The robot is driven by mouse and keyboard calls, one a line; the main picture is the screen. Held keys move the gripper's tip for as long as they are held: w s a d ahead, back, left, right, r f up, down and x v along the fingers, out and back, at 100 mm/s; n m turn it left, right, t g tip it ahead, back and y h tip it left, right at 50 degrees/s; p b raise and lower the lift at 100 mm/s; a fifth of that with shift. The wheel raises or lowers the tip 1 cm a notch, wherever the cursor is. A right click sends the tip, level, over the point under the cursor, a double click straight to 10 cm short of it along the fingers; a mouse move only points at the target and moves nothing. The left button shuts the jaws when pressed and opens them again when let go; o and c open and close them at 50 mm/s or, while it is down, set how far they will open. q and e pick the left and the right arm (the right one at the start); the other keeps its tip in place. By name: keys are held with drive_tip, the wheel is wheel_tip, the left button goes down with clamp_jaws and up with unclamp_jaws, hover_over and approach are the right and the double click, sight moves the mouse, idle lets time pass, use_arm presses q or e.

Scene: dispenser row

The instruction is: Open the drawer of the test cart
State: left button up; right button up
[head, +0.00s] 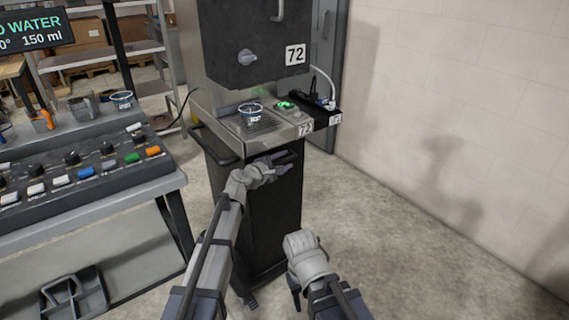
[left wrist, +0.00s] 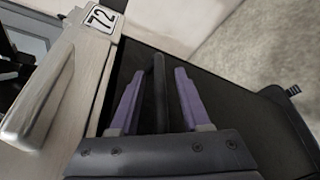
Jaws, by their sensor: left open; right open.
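The test cart (head: 290,205) is a dark cabinet with a metal top, labelled 72. Its dark front also shows in the left wrist view (left wrist: 225,110). My left gripper (head: 281,163) is at the upper part of the cart front. In the left wrist view my gripper's two purple fingers (left wrist: 157,95) are apart, with a black bar-shaped handle (left wrist: 158,75) between them. I see a gap on each side of the bar. The drawer's outline is hard to make out against the dark front. My right gripper (head: 295,292) is open, low in front of the cart, its fingertips partly hidden.
A glass cup (head: 251,112) stands on the cart's metal top beside a small device with a green light (head: 287,105). A button panel (head: 80,175) on a table is at the left. A pale wall (head: 460,110) stands at the right. The floor right of the cart is clear.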

use_arm(q)
drive_tip(key=shift+w+d, duration=0.1)
clamp_jaws()
idle(0.3)
idle(1.1)
